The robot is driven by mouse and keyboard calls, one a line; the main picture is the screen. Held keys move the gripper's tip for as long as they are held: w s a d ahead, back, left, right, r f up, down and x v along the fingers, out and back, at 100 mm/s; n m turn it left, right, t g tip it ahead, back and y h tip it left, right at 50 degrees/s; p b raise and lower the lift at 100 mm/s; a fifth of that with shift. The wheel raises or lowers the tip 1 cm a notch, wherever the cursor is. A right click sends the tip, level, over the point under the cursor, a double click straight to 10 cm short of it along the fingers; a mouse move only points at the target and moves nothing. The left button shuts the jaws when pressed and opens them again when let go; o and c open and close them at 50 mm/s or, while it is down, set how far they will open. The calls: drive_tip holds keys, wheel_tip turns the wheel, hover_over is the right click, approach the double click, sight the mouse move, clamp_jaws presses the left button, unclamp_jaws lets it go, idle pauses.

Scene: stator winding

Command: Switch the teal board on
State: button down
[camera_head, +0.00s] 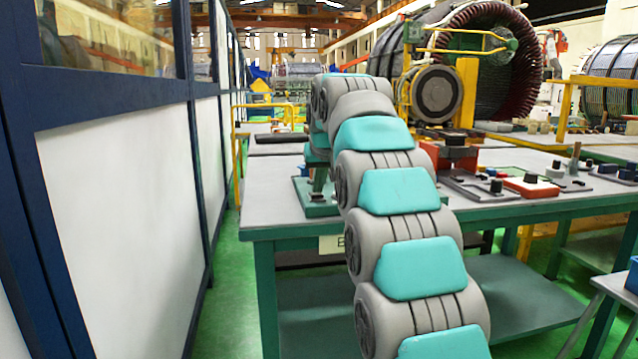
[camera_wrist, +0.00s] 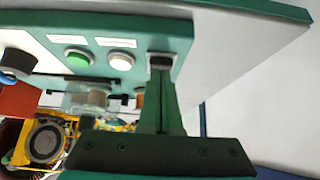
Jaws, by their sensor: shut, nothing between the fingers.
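The teal board (camera_wrist: 200,25) fills the upper part of the wrist view. It carries a green button (camera_wrist: 78,58), a white button (camera_wrist: 120,61) and a black switch (camera_wrist: 159,60) in a pale frame. In the head view the teal board (camera_head: 312,208) lies at the table's left end, largely hidden behind my arm.
The grey-topped table (camera_head: 262,190) has a green frame. A white-panelled partition (camera_head: 125,200) runs along the left. A large stator (camera_head: 500,50) stands behind.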

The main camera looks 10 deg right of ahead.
drive_tip(key=shift+f, duration=0.1)
drive_tip(key=b, duration=0.1)
drive_tip(key=f+t+b, duration=0.1)
drive_tip(key=b, duration=0.1)
drive_tip(key=shift+s+f+b, duration=0.2)
drive_tip(key=shift+s+b, duration=0.05)
drive_tip(key=shift+b, duration=0.05)
drive_tip(key=shift+w+r+p, duration=0.1)
drive_tip(key=shift+r+p, duration=0.3)
drive_tip(key=shift+p, duration=0.05)
drive_tip(key=shift+r, duration=0.1)
drive_tip(key=shift+r+p, duration=0.65)
drive_tip(key=shift+r, duration=0.05)
